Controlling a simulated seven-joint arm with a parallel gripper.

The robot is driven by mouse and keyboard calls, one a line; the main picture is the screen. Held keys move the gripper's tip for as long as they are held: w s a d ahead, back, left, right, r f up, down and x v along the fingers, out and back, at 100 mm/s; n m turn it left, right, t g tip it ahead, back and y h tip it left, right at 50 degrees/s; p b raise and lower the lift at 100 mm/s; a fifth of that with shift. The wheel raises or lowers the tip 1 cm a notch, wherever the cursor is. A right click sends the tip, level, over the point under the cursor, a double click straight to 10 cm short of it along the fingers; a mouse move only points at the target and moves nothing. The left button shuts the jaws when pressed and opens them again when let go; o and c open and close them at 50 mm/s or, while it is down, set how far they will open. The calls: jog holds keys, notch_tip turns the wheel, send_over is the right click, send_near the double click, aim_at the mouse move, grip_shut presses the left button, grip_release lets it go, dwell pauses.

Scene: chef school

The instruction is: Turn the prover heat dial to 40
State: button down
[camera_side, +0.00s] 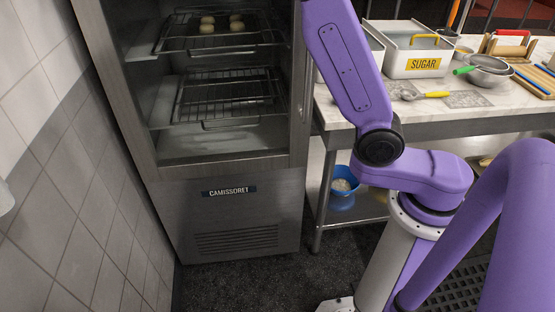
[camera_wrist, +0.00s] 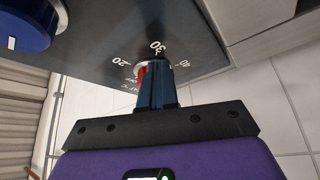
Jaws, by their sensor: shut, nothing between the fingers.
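The prover (camera_side: 229,206) is a steel cabinet, labelled CAMISSORET, at the left of the side view. Its dial and my gripper are outside that view. In the wrist view, a dark panel (camera_wrist: 205,45) carries white numbers, 20 and 30 readable, with a small mark to the right of 30 too small to read. My gripper (camera_wrist: 156,72) is shut, its dark blue fingertips right at this scale. A small red and white part, seemingly of the heat dial (camera_wrist: 142,71), shows beside the fingertips. The fingers hide most of it, so its setting and any contact cannot be told.
A blue knob (camera_wrist: 30,24) sits on the panel at upper left in the wrist view. The prover holds wire racks (camera_side: 228,95) and dough balls (camera_side: 207,27). To its right stands a worktop (camera_side: 380,110) with a sugar bin (camera_side: 415,67); a blue bowl (camera_side: 342,201) sits below.

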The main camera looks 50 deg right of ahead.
jog(key=shift+s+d+f, duration=0.1)
jog(key=shift+s+f, duration=0.15)
jog(key=s+a, duration=0.4)
jog(key=shift+s+a, duration=0.1)
dwell(0.6)
jog(key=w+d+r, duration=0.3)
jog(key=d, duration=0.2)
jog(key=shift+w, duration=0.3)
dwell(0.5)
